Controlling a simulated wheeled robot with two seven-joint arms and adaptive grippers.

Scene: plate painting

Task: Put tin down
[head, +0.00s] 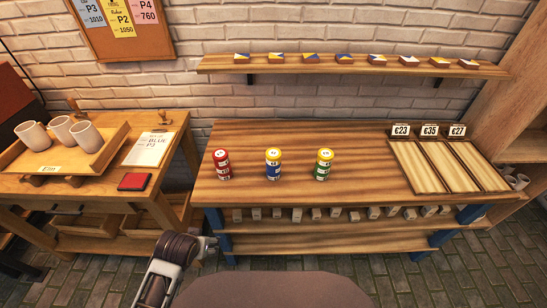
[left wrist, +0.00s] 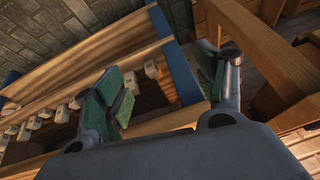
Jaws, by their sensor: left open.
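Three tins stand upright in a row on the wooden workbench (head: 360,150). The red tin (head: 222,165) is at the left, the blue tin (head: 273,165) with a yellow lid is in the middle, and the green tin (head: 323,165) with a yellow lid is at the right. My left gripper (head: 208,244) is in front of the bench's lower left corner, below the tabletop and apart from the tins. It also shows in the left wrist view (left wrist: 162,88), with its green-padded fingers spread and nothing between them. My right gripper is not in view.
A side table at the left holds a tray (head: 100,160) with white mugs, a paper note (head: 150,149) and a red pad (head: 134,182). Three slatted boards (head: 450,167) with price signs lie at the bench's right. A shelf (head: 220,64) hangs above.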

